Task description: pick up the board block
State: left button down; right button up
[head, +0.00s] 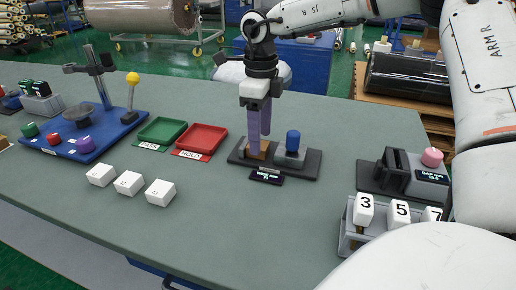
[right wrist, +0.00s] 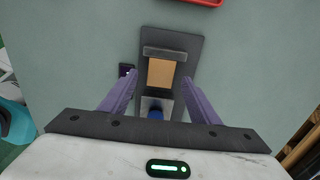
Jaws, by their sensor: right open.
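The board block, seen as a tan block (head: 256,152), sits in a dark fixture (head: 238,158) at the middle of the table. In the right wrist view the tan block (right wrist: 161,73) lies between two dark bars of the fixture. My right gripper (head: 259,132) points down at the block, its purple fingers partly hiding it in the head view. In the right wrist view my right gripper (right wrist: 160,82) is open, with one finger on either side of the block's line and a gap to each side. I cannot tell how far above the block the fingertips are. My left gripper is not in view.
A blue knob (head: 293,140) stands right beside the block on the same base. A small label display (head: 267,176) lies in front. Red (head: 203,138) and green (head: 162,130) trays are to the left. White blocks (head: 129,183) lie front left; the front middle table is clear.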

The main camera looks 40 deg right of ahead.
jog(key=shift+f, duration=0.95)
jog(key=shift+c, duration=0.2)
jog(key=c, duration=1.1)
jog(key=shift+w+r, duration=0.1)
